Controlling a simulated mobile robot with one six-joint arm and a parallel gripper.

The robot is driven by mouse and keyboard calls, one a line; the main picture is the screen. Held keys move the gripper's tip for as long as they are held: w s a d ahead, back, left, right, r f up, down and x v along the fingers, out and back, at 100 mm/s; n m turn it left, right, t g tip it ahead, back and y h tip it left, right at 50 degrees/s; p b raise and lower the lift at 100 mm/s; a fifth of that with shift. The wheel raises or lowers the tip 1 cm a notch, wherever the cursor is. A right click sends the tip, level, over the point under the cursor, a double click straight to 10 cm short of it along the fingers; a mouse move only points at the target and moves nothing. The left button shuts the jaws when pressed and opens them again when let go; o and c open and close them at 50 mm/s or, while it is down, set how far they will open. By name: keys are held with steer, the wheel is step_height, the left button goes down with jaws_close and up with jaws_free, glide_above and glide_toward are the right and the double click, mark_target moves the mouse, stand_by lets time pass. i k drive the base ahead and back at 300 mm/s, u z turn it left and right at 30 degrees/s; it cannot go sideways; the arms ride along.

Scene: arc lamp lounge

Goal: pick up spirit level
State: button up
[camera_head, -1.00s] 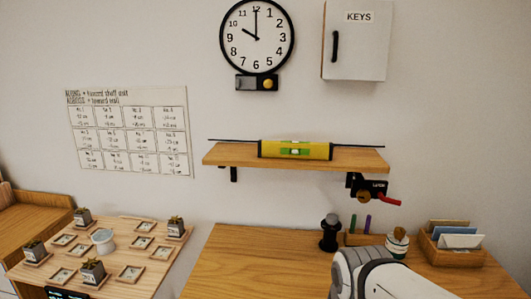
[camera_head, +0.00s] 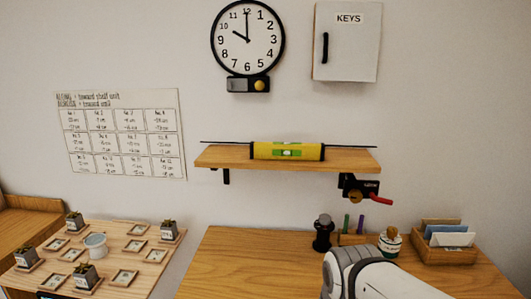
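The yellow spirit level (camera_head: 262,150) with green vial windows and dark ends lies lengthwise on a small wooden wall shelf (camera_head: 215,157). A thin dark rod or strip runs along the shelf behind it and sticks out past both sides. A white and grey link of my arm shows at the bottom right, below the shelf. My gripper is not in view. Nothing touches the level apart from the shelf, as far as I can see.
A clamp-like device (camera_head: 352,186) with a red handle hangs under the shelf's right end. The wooden desk (camera_head: 240,262) below holds a dark grinder (camera_head: 322,233), a jar (camera_head: 390,243) and a letter tray (camera_head: 445,254). The clock (camera_head: 248,38) and key cabinet (camera_head: 346,42) are above.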

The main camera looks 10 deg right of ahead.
mark_target(274, 150)
steer(key=z, duration=2.55)
steer(key=k, duration=1.05)
steer(key=u, duration=2.15)
steer(key=i, duration=1)
